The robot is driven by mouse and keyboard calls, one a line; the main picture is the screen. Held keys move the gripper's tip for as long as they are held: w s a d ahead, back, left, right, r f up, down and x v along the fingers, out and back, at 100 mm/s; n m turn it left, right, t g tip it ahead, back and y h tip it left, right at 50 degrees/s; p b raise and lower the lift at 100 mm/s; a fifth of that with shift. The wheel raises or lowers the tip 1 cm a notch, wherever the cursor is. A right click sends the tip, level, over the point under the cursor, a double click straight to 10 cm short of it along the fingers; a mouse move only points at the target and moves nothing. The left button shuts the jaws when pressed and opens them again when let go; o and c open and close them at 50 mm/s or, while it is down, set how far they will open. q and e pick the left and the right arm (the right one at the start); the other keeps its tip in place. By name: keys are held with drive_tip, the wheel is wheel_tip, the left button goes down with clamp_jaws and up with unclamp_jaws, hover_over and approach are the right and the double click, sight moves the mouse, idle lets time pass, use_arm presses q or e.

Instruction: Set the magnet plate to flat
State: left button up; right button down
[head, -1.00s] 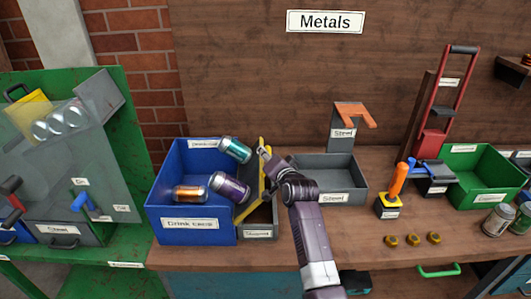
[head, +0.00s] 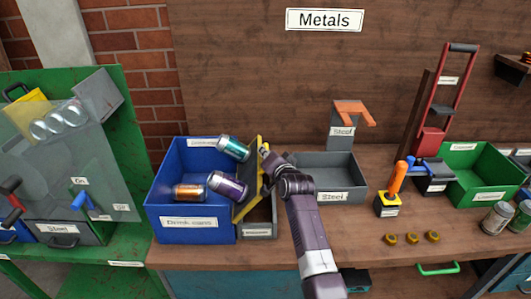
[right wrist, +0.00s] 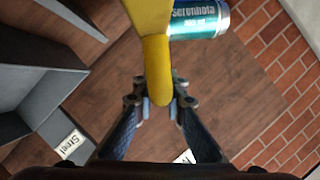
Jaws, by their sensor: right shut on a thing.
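A yellow-edged plate (head: 250,203), which I take to be the magnet plate, stands steeply tilted between the blue drink-cans bin (head: 190,224) and a small grey bin (head: 260,232). My right gripper (head: 264,151) is at its upper right side. In the right wrist view the fingers (right wrist: 160,103) are shut around the rounded end of a yellow bar (right wrist: 155,62). My arm hides part of the small bin. My left gripper is not in view.
A grey steel bin (head: 345,180) and an orange-handled lever (head: 397,180) are to the right. A green station (head: 135,215) is at the left.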

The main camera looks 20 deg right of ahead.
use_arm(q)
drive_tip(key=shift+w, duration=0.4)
use_arm(e)
drive_tip(key=shift+w+a+r, duration=0.1)
drive_tip(key=shift+r, duration=0.15)
